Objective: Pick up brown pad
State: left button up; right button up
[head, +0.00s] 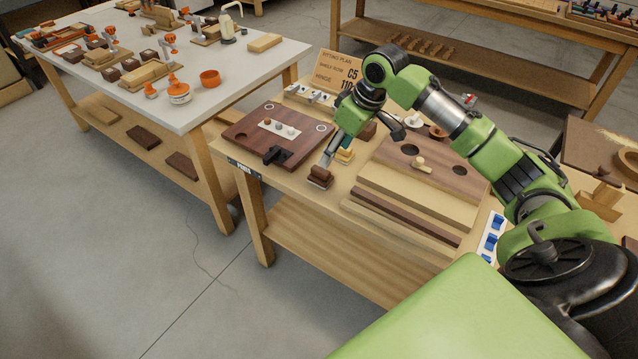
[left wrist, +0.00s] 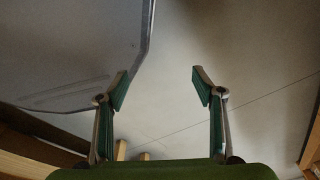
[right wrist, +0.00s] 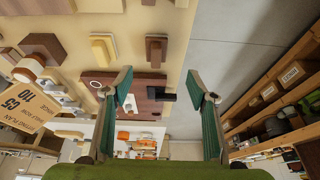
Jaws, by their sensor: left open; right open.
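A small brown pad (head: 320,176) sits on the bench near its front edge, just below the fingers of my right gripper (head: 327,158). What appears to be the same brown pad (right wrist: 155,49) shows in the right wrist view, ahead of the two fingertips. My right gripper (right wrist: 160,88) is open, with nothing between its fingers; I cannot tell how close they are to the pad. My left gripper (left wrist: 160,86) is open and empty in the left wrist view, over grey floor; it is not in the head view.
A yellow block (head: 345,155) and a brown block (head: 367,130) are just behind the pad. A dark red-brown board (head: 250,135) with a black clamp (head: 277,156) lies to the left. Stacked planks (head: 420,198) lie to the right. A fitting-plan sign (head: 338,70) stands behind.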

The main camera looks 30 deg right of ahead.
aim_at(322, 170)
jog(key=x, duration=0.4)
jog(key=w+d+x, duration=0.1)
jog(key=x, duration=0.1)
jog(key=shift+w+f, duration=0.25)
jog(key=shift+f, duration=0.25)
jog(key=x, duration=0.2)
jog(key=a+p+x, duration=0.1)
jog(key=x, duration=0.1)
jog(key=shift+w+f, duration=0.2)
jog(key=shift+f, duration=0.35)
pick_arm(q)
jog(key=s, duration=0.6)
jog(key=shift+s+d+g, duration=0.2)
jog(key=shift+g, duration=0.1)
pick_arm(e)
jog(key=shift+t, duration=0.3)
jog(key=c, duration=1.2)
